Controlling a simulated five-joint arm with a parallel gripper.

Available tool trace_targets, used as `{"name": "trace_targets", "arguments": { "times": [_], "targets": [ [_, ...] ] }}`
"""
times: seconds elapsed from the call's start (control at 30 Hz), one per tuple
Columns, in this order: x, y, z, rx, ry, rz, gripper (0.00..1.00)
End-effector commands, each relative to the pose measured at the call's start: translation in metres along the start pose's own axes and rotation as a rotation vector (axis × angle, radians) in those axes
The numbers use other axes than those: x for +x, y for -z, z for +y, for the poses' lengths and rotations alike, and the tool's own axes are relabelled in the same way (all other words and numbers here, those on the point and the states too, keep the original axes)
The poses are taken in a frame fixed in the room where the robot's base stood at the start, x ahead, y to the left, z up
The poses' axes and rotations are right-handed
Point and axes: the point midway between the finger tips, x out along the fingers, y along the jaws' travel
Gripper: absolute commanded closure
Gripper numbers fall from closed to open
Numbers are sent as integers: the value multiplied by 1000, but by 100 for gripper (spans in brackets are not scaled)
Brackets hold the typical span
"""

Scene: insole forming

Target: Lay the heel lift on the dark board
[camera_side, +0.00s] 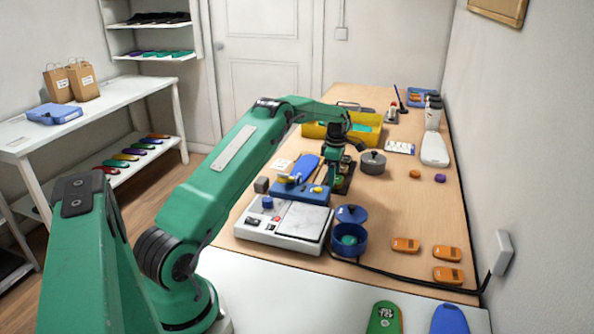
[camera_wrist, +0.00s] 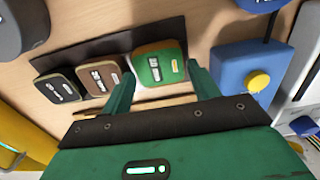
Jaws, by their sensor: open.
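The dark board (camera_wrist: 110,55) lies on the wooden bench and shows as a dark strip in the wrist view. Three small wedge-like heel lifts sit in a row on it: a black one (camera_wrist: 57,90), a brown one (camera_wrist: 99,77) and a green one (camera_wrist: 160,66). My gripper (camera_wrist: 159,75) is open, with one fingertip to each side of the green lift. I cannot tell how far above the board the fingertips are. In the side view my gripper (camera_side: 334,172) is over the board area and hides much of it.
A blue press (camera_side: 300,192) with a yellow knob (camera_wrist: 258,81) stands close to the right in the wrist view. A grey pot (camera_side: 373,163) and a yellow tray (camera_side: 314,131) are also near. A white scale (camera_side: 283,222) and blue pot (camera_side: 349,242) stand in front.

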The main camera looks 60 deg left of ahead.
Motion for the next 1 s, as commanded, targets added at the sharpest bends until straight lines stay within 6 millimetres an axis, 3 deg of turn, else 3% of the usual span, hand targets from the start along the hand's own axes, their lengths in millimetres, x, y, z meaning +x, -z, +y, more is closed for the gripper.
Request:
{"name": "trace_targets", "arguments": {
  "times": [0.6,1.0],
  "targets": [
    [-92,0,1,0,-3,-1,39],
    [-113,0,0,0,0,0,39]
  ]
}}
